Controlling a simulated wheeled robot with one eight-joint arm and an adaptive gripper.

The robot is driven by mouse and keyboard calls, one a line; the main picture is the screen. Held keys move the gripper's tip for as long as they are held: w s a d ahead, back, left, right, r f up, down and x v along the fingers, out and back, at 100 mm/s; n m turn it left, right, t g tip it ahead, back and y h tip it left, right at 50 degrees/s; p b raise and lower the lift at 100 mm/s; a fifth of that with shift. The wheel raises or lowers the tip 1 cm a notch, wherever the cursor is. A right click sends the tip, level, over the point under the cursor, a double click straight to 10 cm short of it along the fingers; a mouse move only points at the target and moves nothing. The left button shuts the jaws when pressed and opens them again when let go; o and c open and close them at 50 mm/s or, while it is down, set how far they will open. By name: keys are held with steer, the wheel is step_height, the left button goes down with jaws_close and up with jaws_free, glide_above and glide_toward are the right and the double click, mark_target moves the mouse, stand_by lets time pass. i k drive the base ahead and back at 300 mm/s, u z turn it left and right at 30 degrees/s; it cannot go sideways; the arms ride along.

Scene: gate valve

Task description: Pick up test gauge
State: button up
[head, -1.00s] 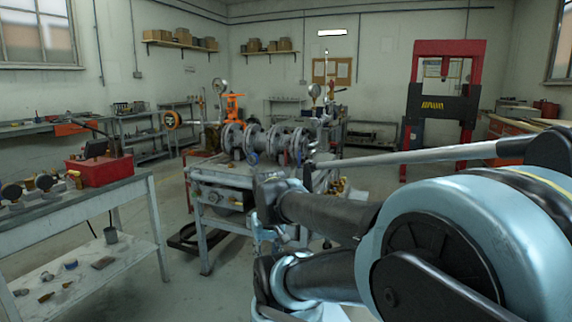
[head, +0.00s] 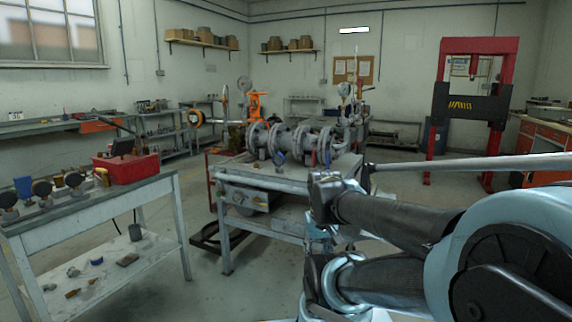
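Several gauges with dark round faces stand on the left bench top; the clearest is one gauge (head: 41,189), with another gauge (head: 73,180) to its right. I cannot tell which of them is the test gauge. Two more pale-faced dials show at the valve assembly, one dial (head: 244,84) at its left and one dial (head: 344,89) at its right. My arm fills the lower right, well to the right of the left bench. My gripper's fingers are not visible, so its state does not show.
The left bench (head: 130,197) carries a red box (head: 127,168) and has small parts on its lower shelf (head: 120,268). The valve assembly (head: 290,142) sits on a central metal table (head: 262,182). A red press (head: 440,110) stands at the back right. Open floor (head: 165,215) lies between bench and table.

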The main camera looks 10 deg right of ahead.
mark_target(278, 159)
steer(key=i, duration=0.95)
steer(key=u, duration=0.1)
